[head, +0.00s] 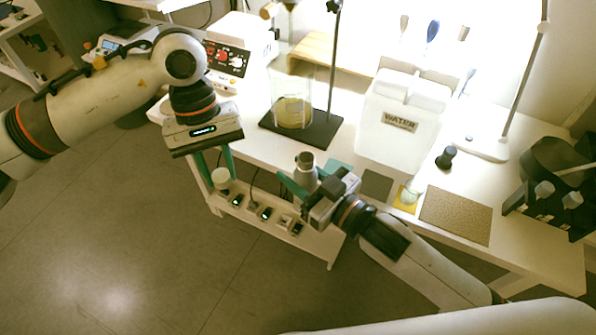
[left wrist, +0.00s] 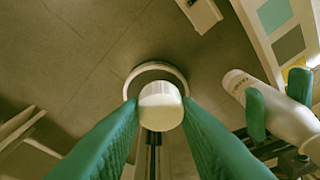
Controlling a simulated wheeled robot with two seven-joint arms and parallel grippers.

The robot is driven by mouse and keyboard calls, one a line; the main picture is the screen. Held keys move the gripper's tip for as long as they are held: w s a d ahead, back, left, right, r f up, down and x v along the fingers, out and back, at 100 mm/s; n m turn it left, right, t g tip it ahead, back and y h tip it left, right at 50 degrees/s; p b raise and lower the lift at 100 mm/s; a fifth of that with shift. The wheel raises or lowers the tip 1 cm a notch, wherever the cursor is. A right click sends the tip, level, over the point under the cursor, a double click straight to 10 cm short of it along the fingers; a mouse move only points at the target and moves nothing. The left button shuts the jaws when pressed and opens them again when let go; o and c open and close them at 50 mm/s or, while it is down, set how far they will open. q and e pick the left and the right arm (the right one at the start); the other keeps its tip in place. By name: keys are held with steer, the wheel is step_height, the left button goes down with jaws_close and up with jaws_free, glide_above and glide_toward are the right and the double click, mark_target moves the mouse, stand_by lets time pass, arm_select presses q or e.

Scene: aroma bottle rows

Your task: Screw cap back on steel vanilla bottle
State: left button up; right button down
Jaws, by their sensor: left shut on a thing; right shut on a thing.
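My left gripper (head: 217,180) points down at the table's front edge, its green fingers shut on a small white cap (head: 221,178). In the left wrist view the cap (left wrist: 161,105) sits between the two fingertips. My right gripper (head: 300,183) is shut on a pale grey steel bottle (head: 305,172), to the right of the cap. The bottle looks roughly upright, with a darker narrow top and no cap on it. The bottle (left wrist: 268,108) also shows at the right of the left wrist view, with green fingers across it. Cap and bottle are clearly apart. The bottle's label is unreadable.
A beaker (head: 292,105) with yellowish liquid stands on a black stand base (head: 300,128) behind the grippers. A WATER container (head: 400,130), a black stopper (head: 446,157), a yellow pad (head: 406,208) and a brown mat (head: 456,214) lie to the right. Small devices (head: 265,213) sit on a lower shelf.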

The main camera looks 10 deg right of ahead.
mark_target(310, 162)
arm_select(q)
steer(key=d+r+n, duration=0.3)
steer(key=d+r, duration=0.7)
steer(key=d, duration=0.4)
steer(key=shift+d, duration=0.3)
steer(key=shift+s, duration=0.1)
steer(key=shift+f, duration=1.95)
steer(key=shift+r, duration=0.15)
steer(key=shift+f, duration=0.95)
steer(key=shift+f, duration=0.55)
